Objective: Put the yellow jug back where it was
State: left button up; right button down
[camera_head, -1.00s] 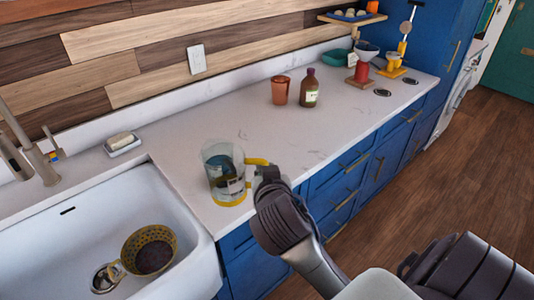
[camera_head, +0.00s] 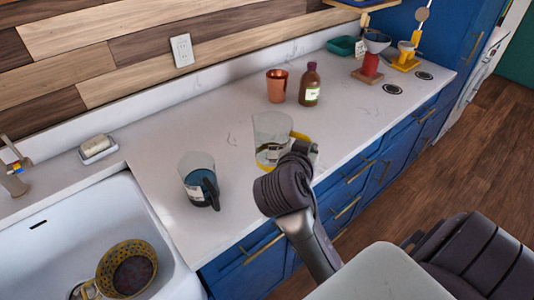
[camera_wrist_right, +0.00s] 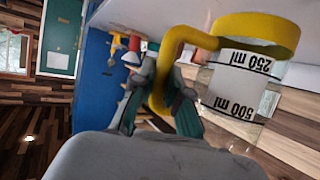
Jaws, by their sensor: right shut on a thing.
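The yellow jug (camera_head: 272,130) is clear, with a yellow handle and yellow trim. In the head view it is upright over the counter, right of a second clear jug (camera_head: 196,164) with a dark handle and blue tint. My right gripper (camera_head: 303,152) is shut on the yellow jug's handle, at the jug's right side. In the right wrist view, the fingers (camera_wrist_right: 158,98) sit around the yellow handle, and the jug's 250 ml and 500 ml marks (camera_wrist_right: 235,90) show inverted. I cannot tell whether its base touches the counter. My left gripper is out of view.
A copper cup (camera_head: 277,86) and a brown bottle (camera_head: 310,84) stand behind the yellow jug. The sink (camera_head: 60,235), holding a yellow colander (camera_head: 106,262), is at left. The counter (camera_head: 345,125) is clear right of the jug.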

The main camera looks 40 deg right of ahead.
jog(key=w+f, duration=0.1)
jog(key=w+f+p, duration=0.1)
jog(key=w, duration=0.1)
jog(key=w+a, duration=0.1)
jog(key=w, duration=0.1)
jog(key=shift+w+f, duration=0.25)
jog(key=shift+f, duration=0.15)
jog(key=w+f, duration=0.2)
jog(key=w+f+p, duration=0.1)
jog(key=w, duration=0.1)
jog(key=shift+w+d, duration=0.1)
jog(key=shift+d, duration=0.15)
jog(key=shift+w+f, duration=0.1)
jog(key=shift+w, duration=0.1)
jog(key=shift+f, duration=0.35)
notch_tip(320, 180, down, 2)
jog(key=shift+s+a+f+p, duration=0.1)
jog(key=shift+f+p, duration=0.05)
jog(key=shift+p, duration=0.5)
jog(key=shift+f, duration=0.65)
jog(key=c, duration=1.6)
grip_release()
jog(key=o, duration=0.4)
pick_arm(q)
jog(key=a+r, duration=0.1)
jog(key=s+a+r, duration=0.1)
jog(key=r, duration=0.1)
pick_arm(e)
jog(key=shift+o, duration=0.2)
